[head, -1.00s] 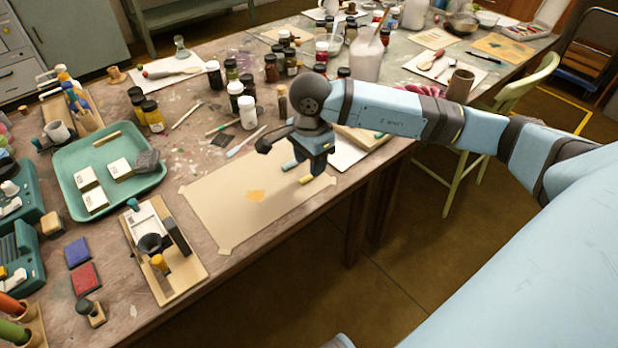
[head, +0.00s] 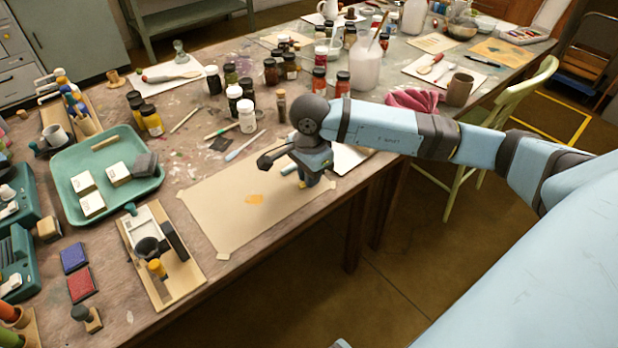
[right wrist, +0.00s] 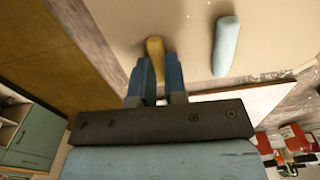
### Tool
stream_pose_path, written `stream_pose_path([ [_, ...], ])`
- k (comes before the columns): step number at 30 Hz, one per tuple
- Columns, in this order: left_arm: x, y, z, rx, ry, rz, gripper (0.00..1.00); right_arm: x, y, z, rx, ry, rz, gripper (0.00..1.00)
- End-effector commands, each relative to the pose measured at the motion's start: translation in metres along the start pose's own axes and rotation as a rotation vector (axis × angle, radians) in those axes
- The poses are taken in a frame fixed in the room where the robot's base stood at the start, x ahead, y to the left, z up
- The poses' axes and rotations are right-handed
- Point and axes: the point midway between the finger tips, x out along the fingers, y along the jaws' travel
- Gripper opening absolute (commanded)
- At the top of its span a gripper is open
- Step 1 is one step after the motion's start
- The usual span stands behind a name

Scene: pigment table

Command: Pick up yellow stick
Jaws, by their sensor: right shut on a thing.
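My right gripper (head: 310,180) is low over the front right part of the tan paper sheet (head: 225,215). In the right wrist view, its two blue fingers (right wrist: 158,80) are closed around one end of the yellow stick (right wrist: 155,47). The other end of the stick sticks out past the fingertips. I cannot tell whether the stick still touches the paper. A light blue stick (right wrist: 226,45) lies beside it on the sheet, apart from the fingers. In the head view the gripper hides most of the yellow stick. My left gripper is not in view.
A white sheet (head: 350,158) lies just right of the gripper. Jars, including a white-capped one (head: 247,115), stand behind it. A green tray (head: 70,160) and a wooden board (head: 185,280) are at left. The table's front edge is close to the gripper.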

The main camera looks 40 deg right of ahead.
Motion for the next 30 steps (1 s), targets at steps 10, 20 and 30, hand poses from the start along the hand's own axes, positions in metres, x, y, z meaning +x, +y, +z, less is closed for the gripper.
stream_pose_path([
  [10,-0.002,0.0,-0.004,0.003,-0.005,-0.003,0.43,-0.032,-0.001,0.0,-0.001,0.0,-0.004,0.04],
  [20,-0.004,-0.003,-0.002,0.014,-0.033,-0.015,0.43,-0.124,-0.001,0.0,-0.001,0.001,-0.006,0.04],
  [30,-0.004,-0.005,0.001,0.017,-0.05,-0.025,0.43,-0.19,0.0,0.0,0.0,0.0,-0.001,0.04],
])
